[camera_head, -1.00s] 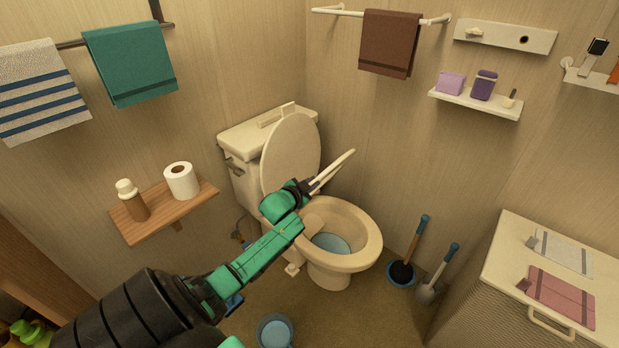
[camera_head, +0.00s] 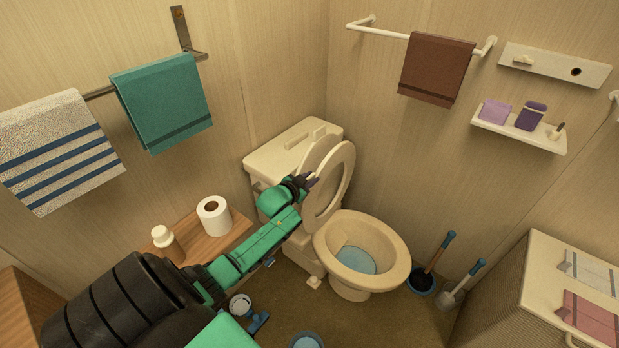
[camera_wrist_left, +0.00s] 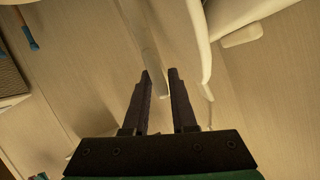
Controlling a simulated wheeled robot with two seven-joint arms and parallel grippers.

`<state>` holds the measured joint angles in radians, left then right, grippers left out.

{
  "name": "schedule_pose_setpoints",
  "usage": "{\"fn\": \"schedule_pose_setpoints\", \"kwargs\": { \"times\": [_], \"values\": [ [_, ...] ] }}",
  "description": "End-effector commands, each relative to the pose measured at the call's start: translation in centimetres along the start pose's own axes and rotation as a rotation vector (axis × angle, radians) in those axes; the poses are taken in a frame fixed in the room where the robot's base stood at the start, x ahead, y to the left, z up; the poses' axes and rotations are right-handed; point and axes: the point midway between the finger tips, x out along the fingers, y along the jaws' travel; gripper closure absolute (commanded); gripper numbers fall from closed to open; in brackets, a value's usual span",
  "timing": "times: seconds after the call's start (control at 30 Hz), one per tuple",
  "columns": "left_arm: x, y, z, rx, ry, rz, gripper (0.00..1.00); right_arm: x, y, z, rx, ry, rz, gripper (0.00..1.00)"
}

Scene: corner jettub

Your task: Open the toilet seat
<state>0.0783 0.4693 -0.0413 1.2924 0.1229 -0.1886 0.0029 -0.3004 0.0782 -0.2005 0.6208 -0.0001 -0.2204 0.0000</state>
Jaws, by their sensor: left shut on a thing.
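The toilet (camera_head: 395,262) stands in the corner with its bowl open and blue water showing. The lid (camera_head: 316,152) is up, leaning back toward the tank. The ring-shaped seat (camera_head: 348,165) is also raised, nearly upright, in front of the lid and clear of the bowl rim. My left gripper (camera_head: 311,182) is at the seat ring and shut on it; the gripper partly hides the ring's left side. In the left wrist view, the two dark fingers (camera_wrist_left: 160,75) have a narrow cream piece between them, and a pale curved edge lies just right. My right gripper is out of view.
A wooden shelf (camera_head: 228,238) with a paper roll (camera_head: 214,216) and a bottle (camera_head: 166,243) lies close beside my left arm. The tank (camera_head: 290,150) is behind the lid.

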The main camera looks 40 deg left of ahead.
Motion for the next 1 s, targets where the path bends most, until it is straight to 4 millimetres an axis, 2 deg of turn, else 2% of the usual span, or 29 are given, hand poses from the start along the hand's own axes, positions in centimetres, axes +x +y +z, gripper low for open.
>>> {"fn": "schedule_pose_setpoints", "kwargs": {
  "times": [0.27,0.3,0.33,0.73,0.87,1.0],
  "values": [
    [0.0,-0.1,0.5,0.005,-0.012,-0.002,1.00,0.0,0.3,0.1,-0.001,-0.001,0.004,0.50],
    [0.0,-0.1,0.5,0.005,-0.012,-0.002,0.64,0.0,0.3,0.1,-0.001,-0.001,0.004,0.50],
    [0.0,-0.1,0.4,0.005,-0.011,-0.002,0.55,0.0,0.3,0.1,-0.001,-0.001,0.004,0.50],
    [-0.6,0.0,0.2,0.001,-0.006,0.000,0.55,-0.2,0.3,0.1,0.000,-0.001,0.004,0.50],
    [-2.3,0.0,0.2,0.002,-0.007,0.001,0.55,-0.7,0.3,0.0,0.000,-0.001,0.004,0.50],
    [-5.0,0.0,0.3,0.001,-0.008,0.002,0.55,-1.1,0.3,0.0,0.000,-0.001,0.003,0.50]
  ]
}}
